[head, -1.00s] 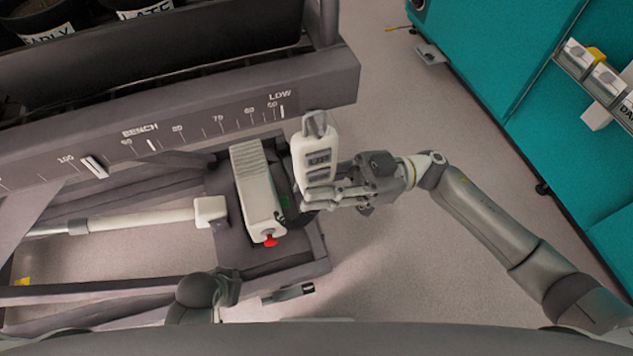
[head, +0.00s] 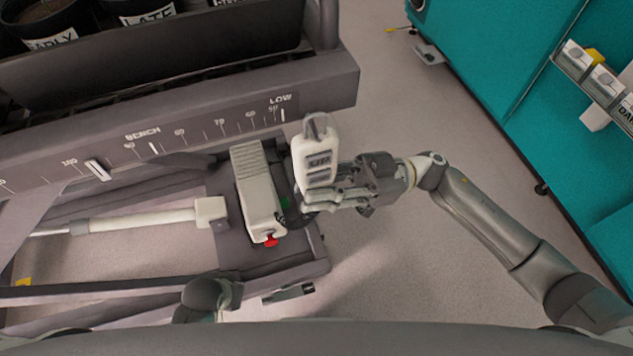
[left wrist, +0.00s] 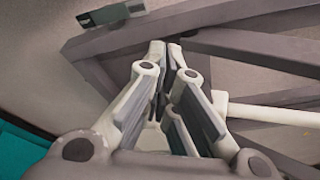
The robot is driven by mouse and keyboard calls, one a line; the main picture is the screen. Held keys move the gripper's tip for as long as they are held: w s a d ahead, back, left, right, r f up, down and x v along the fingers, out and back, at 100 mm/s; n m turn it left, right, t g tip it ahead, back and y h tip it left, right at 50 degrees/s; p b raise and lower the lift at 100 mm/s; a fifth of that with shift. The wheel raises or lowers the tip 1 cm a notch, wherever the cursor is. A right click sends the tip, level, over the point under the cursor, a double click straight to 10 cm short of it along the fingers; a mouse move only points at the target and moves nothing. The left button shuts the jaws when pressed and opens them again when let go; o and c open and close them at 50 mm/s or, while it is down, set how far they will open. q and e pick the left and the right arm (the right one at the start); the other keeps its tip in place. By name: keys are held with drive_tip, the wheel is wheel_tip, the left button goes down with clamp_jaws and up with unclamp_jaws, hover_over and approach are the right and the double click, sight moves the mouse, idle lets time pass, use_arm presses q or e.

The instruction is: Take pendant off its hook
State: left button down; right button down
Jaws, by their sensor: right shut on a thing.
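The pendant (head: 316,159) is a pale handset with grey buttons and a grey loop-like top. It stands out in front of the bench's right end in the head view. My right gripper (head: 340,196) is shut on its lower part from the right, and the fingers cover that part. A dark cable seems to run from its lower end toward the pale box. I cannot make out a separate hook or whether the pendant touches one. My left gripper (left wrist: 166,50) shows in the left wrist view with its fingertips close together and nothing seen between them.
A pale control box (head: 257,190) with a red button (head: 270,240) sits just left of the pendant. The grey bench rail (head: 200,130) with a height scale runs behind. Teal cabinets (head: 500,70) stand at the right. Open floor (head: 400,280) lies between.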

drive_tip(key=shift+s, duration=0.1)
drive_tip(key=shift+s+d, duration=0.15)
drive_tip(key=shift+s, duration=0.1)
use_arm(q)
drive_tip(key=f, duration=0.1)
drive_tip(key=s+f+p, duration=0.1)
drive_tip(key=f, duration=0.1)
drive_tip(key=s+f, duration=0.1)
drive_tip(key=f, duration=0.1)
drive_tip(key=shift+a, duration=0.15)
use_arm(e)
drive_tip(key=shift+s+d, duration=0.2)
drive_tip(key=shift+s, duration=0.4)
use_arm(q)
drive_tip(key=shift+w+r, duration=0.1)
drive_tip(key=shift+r, duration=0.05)
use_arm(e)
drive_tip(key=shift+s, duration=0.1)
use_arm(q)
drive_tip(key=shift+p, duration=0.3)
drive_tip(key=shift+s+f, duration=0.25)
drive_tip(key=shift+f, duration=0.3)
drive_tip(key=shift+s+f, duration=0.25)
drive_tip(key=shift+f, duration=0.25)
use_arm(e)
drive_tip(key=shift+s+d, duration=0.2)
drive_tip(key=shift+s, duration=0.3)
